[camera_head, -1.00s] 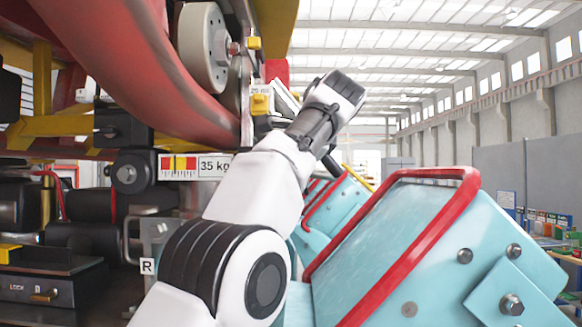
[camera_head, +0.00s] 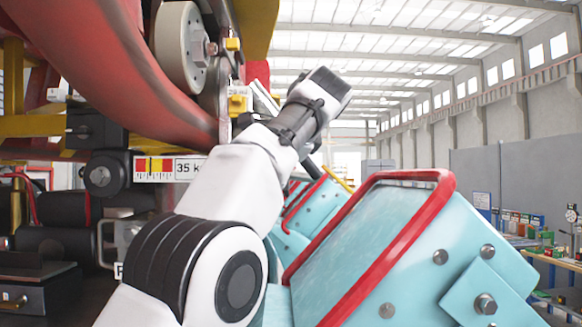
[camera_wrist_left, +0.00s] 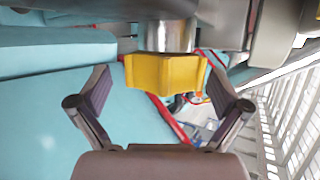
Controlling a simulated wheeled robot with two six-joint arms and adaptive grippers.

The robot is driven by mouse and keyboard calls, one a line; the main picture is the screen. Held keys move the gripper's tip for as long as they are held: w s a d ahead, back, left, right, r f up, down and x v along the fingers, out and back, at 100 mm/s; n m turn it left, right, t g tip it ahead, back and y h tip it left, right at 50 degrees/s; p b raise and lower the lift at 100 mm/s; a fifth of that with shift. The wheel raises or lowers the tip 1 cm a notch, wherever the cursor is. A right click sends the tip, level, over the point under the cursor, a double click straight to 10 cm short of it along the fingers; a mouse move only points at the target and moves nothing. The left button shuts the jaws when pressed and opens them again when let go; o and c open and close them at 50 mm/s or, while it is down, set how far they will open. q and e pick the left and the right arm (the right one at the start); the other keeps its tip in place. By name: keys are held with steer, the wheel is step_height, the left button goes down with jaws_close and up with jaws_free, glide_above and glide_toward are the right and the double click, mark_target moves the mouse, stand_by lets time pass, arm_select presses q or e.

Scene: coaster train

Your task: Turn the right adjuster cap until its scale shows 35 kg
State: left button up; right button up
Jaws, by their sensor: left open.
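A yellow block-shaped cap on a silver shaft (camera_wrist_left: 168,36) shows in the left wrist view; the cap (camera_wrist_left: 165,72) sits between the fingers of my left gripper (camera_wrist_left: 160,95). The fingers are open, with gaps on both sides of the cap. In the head view my left arm rises through the middle, and its fingers are mostly hidden behind the wrist. A yellow block (camera_head: 238,102) is just left of the wrist, with a small label above it too blurred to read surely. A red, yellow and white scale plate (camera_head: 154,168) stands beside a partly covered "35 kg" sign (camera_head: 186,168).
A red curved rail (camera_head: 120,75) and a grey wheel (camera_head: 181,48) are at upper left. Light-blue panels with a red bar (camera_head: 415,176) stand close to the right of my arm. Black machinery (camera_head: 50,240) fills the lower left. The hall beyond is open.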

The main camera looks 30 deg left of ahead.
arm_select(q)
steer(key=s+d, duration=0.6)
steer(key=d, duration=0.3)
steer(key=shift+d, duration=0.1)
steer(key=shift+s, duration=0.1)
